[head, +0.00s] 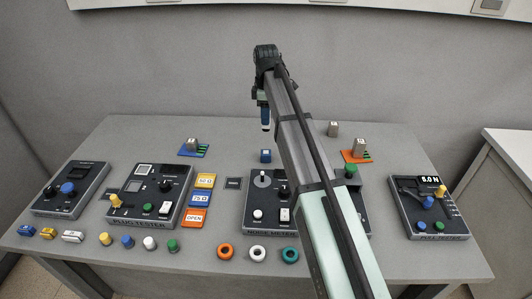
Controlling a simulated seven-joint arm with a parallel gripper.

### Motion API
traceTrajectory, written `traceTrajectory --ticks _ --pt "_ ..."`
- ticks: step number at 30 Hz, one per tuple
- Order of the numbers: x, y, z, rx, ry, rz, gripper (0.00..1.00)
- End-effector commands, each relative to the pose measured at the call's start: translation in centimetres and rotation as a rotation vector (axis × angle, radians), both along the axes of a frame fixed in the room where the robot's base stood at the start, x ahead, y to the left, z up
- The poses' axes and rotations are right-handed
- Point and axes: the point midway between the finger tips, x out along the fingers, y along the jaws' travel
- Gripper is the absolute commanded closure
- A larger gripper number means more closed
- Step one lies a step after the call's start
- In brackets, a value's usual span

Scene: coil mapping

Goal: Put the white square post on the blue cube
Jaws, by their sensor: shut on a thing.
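My gripper (265,113) points down over the back middle of the table in the head view. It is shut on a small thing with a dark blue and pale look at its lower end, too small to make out. The blue cube (265,156) sits on the table just below it in the picture, with a visible gap between. I cannot tell for sure which thing is the white square post. A pale grey block (333,129) stands alone to the right, behind my arm.
A grey block stands on a blue board (186,152) at the left, another on an orange board (348,158) at the right. Dark tester boxes (143,196) line the front, with coloured plugs and rings (225,252) before them. My arm hides part of the middle.

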Motion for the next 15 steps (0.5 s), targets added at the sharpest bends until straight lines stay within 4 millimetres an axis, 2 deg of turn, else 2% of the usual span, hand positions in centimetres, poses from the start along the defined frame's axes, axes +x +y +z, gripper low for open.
traceTrajectory --ticks 7,15 --pt "-0.2 0.0 -1.0 -0.001 0.001 0.055 0.99" --pt "-0.3 0.0 -5.2 -0.001 0.002 0.055 0.99"
